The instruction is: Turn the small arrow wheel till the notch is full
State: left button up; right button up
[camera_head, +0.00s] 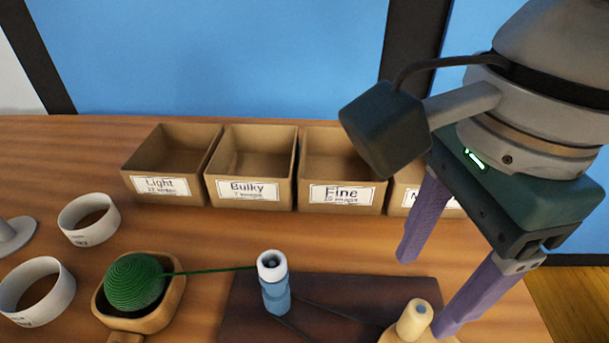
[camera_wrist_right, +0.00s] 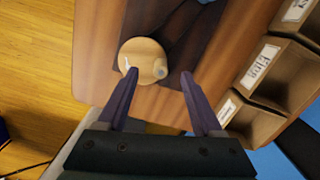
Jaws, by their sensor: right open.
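A pale wooden wheel with an upright peg (camera_head: 413,322) sits at the bottom edge of the head view, partly cut off. In the right wrist view the round wheel (camera_wrist_right: 140,52) and its peg (camera_wrist_right: 160,69) show from above. I cannot make out an arrow or a notch. My right gripper (camera_head: 424,294) is open, its purple fingers above the wheel. In the right wrist view the peg appears between the fingertips (camera_wrist_right: 159,74), with no contact visible. A blue spool with a white top (camera_head: 274,290) stands upright on a dark board (camera_head: 245,300). My left gripper is out of view.
A green yarn ball (camera_head: 136,281) lies in a wooden bowl (camera_head: 172,298), its strand reaching the spool. Open boxes labelled Light (camera_head: 160,187), Bulky (camera_head: 248,190) and Fine (camera_head: 340,195) line the back. White rings (camera_head: 36,291) stand at left.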

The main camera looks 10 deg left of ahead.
aim_at(420, 309)
jog(key=shift+w+d+f+h, duration=0.2)
jog(key=shift+w+d, duration=0.05)
jog(key=shift+d, duration=0.15)
jog(key=shift+w+d+f+h, duration=0.15)
jog(key=shift+w+d+h, duration=0.1)
jog(key=shift+d, duration=0.15)
jog(key=shift+s+a+f+b, duration=0.1)
jog(key=shift+f+b, duration=0.6)
jog(key=shift+f, duration=0.15)
pick_arm(q)
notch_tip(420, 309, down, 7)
jog(key=b, duration=0.5)
pick_arm(e)
notch_tip(420, 309, down, 7)
jog(key=shift+f, duration=0.1)
